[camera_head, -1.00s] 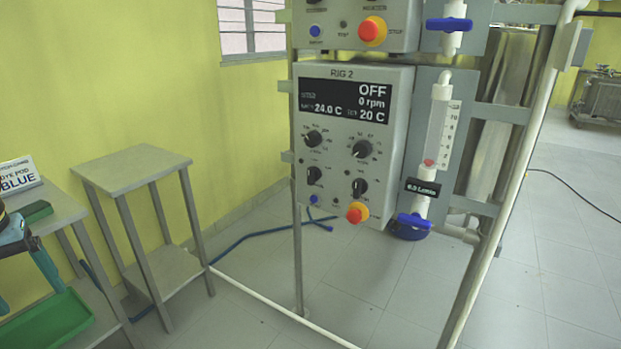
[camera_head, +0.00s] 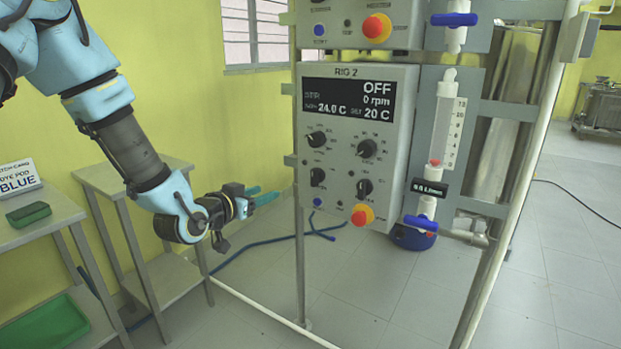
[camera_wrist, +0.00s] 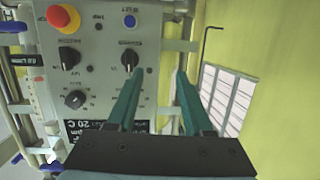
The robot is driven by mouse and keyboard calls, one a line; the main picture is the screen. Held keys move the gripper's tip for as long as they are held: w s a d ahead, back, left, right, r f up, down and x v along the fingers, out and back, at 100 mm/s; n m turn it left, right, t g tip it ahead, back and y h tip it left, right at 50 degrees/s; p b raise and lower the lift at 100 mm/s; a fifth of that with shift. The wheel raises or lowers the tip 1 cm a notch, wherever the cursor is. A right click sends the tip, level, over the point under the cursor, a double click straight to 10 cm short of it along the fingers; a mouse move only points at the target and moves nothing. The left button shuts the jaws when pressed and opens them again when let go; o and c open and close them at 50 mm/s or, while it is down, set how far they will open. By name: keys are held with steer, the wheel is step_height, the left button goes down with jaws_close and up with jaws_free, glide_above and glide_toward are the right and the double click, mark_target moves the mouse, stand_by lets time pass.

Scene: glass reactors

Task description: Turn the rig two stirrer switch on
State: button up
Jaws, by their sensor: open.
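The rig two panel (camera_head: 340,215) is a grey box on the frame, and its display (camera_head: 348,99) reads OFF, 0 rpm. Below the display are black knobs; the lower left knob (camera_head: 317,177) has small lettering I cannot read, so I cannot confirm which is the stirrer switch. My gripper (camera_head: 266,196) is left of the panel, apart from it, pointing right. In the wrist view the panel appears upside down. There my gripper (camera_wrist: 160,72) has its teal fingers apart and nothing between them. The lower left knob (camera_wrist: 129,59) shows just beside the left fingertip; the upper left knob is hidden.
A red and yellow stop button (camera_head: 362,215) and a blue button (camera_head: 317,202) sit low on the panel. A flow tube (camera_head: 440,130) with blue valves is at its right. A small grey table (camera_head: 150,165) stands behind my arm.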

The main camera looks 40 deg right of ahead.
mark_target(312, 171)
steer(key=d+h, duration=0.1)
steer(key=d, duration=0.4)
steer(key=s+d+r+h+p, duration=0.1)
steer(key=d, duration=0.3)
steer(key=d+r+p, duration=0.1)
steer(key=d, duration=0.4)
steer(key=shift+s+d+m+g+h, duration=0.25)
steer(key=shift+d+m+g+h, duration=0.05)
steer(key=shift+m+g+h, duration=0.1)
steer(key=c, duration=0.7)
steer(key=shift+f, duration=0.1)
jaws_close()
